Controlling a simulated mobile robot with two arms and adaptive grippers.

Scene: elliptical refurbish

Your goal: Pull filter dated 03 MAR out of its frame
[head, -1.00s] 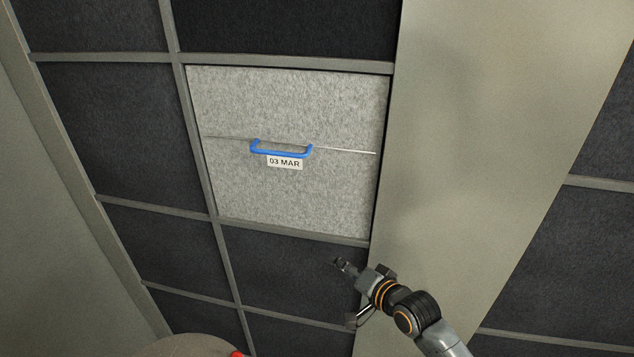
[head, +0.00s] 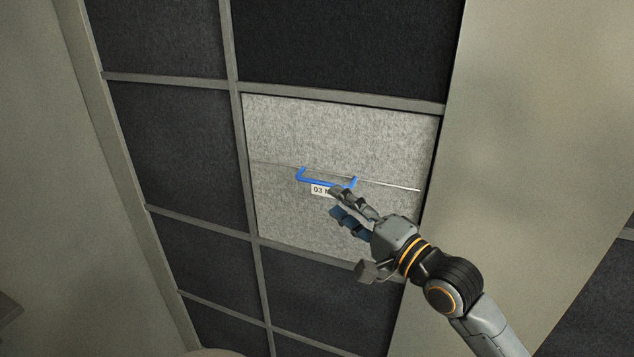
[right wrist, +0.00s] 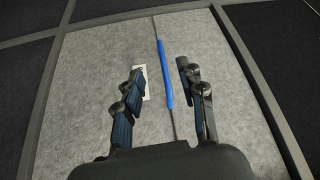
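The light grey filter (head: 285,130) sits in its frame opening among dark panels. My right gripper (head: 337,201) is in front of the filter at the handle's right part. In the right wrist view the gripper (right wrist: 160,82) is open, with the blue handle (right wrist: 165,75) running between its fingers, nearer the right finger. The label (right wrist: 140,82) shows beside the left finger. I cannot tell whether the fingers touch the handle. My left gripper is not in view.
Dark filter panels (head: 165,145) in a grey grid (head: 240,155) surround the light filter. A broad beige post (head: 530,130) stands just right of it. A beige wall (head: 60,200) is at the left. A thin metal rod (head: 395,187) runs across the filter's face.

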